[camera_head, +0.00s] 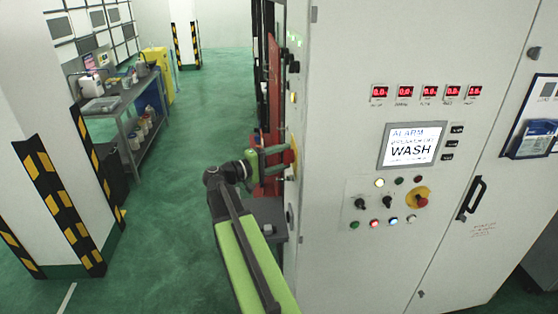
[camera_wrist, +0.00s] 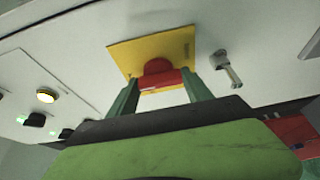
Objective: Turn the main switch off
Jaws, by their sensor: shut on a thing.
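The main switch shows in the wrist view as a red knob (camera_wrist: 158,72) with a wider red lower part, on a square yellow plate (camera_wrist: 180,42) fixed to a pale cabinet face. My gripper (camera_wrist: 160,83) has one green finger on each side of the red part and is shut on it. The fingers hide some of its sides, and the knob's exact angle is hard to tell. In the head view my gripper (camera_head: 276,158) reaches the narrow side face of the cabinet, at the yellow plate (camera_head: 293,154). The knob is hidden there.
The cabinet front (camera_head: 345,100) carries a lit display (camera_head: 412,145) reading "ALARM" and "WASH", red readouts, and a red button (camera_head: 422,201) on yellow. In the wrist view a small metal latch (camera_wrist: 228,70) sits right of the plate. Green floor (camera_head: 190,210) is free at left.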

